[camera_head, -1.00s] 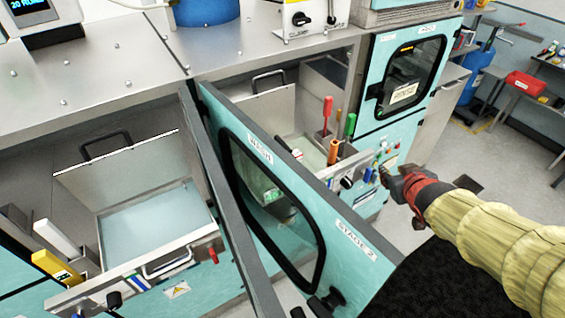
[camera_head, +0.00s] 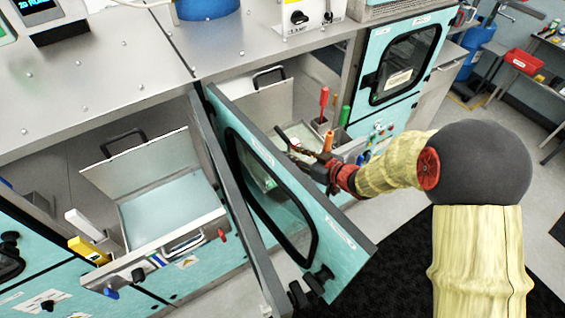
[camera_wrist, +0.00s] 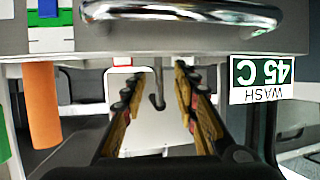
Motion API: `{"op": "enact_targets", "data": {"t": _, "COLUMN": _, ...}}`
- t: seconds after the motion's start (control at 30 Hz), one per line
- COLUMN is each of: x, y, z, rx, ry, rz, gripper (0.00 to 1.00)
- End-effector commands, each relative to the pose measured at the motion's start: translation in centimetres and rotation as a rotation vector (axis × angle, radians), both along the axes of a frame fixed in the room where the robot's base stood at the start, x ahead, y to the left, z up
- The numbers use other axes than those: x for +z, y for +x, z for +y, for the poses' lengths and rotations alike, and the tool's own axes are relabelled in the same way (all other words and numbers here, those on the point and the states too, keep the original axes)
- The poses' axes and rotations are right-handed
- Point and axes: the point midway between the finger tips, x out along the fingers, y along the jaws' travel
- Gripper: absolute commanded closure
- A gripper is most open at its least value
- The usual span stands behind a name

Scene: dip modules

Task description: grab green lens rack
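The green rack handle (camera_head: 344,116) stands upright at the right of the second open drawer in the head view, beside a red handle (camera_head: 323,104) and an orange handle (camera_head: 328,141). Only handles show; the rack bodies are hidden. In the wrist view, which looks upside down, the green handle (camera_wrist: 4,138) is cut by the left edge and the orange handle (camera_wrist: 42,105) is beside it. My gripper (camera_head: 298,143) is left of the orange and green handles, near the drawer front.
The open wash door (camera_head: 300,218) stands below my gripper. A metal bar handle (camera_wrist: 195,14) and a label (camera_wrist: 262,80) are close to my fingers. Another open drawer (camera_head: 165,220), with white and yellow handles beside it, is at the left.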

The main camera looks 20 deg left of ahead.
Motion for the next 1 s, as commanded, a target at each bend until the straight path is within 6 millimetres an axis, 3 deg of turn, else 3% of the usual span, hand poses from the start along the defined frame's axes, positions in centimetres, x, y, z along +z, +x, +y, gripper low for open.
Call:
{"op": "enact_targets", "data": {"t": 0.23, "x": -1.1, "y": 1.5, "z": 2.6, "rx": 0.002, "ry": 0.0, "rz": 0.001, "gripper": 0.7}}
{"op": "enact_targets", "data": {"t": 0.53, "x": -1.3, "y": 1.7, "z": 2.9, "rx": -0.001, "ry": 0.0, "rz": 0.0, "gripper": 0.7}}
{"op": "enact_targets", "data": {"t": 1.0, "x": -1.3, "y": 1.7, "z": 2.8, "rx": -0.001, "ry": 0.0, "rz": 0.0, "gripper": 0.97}}
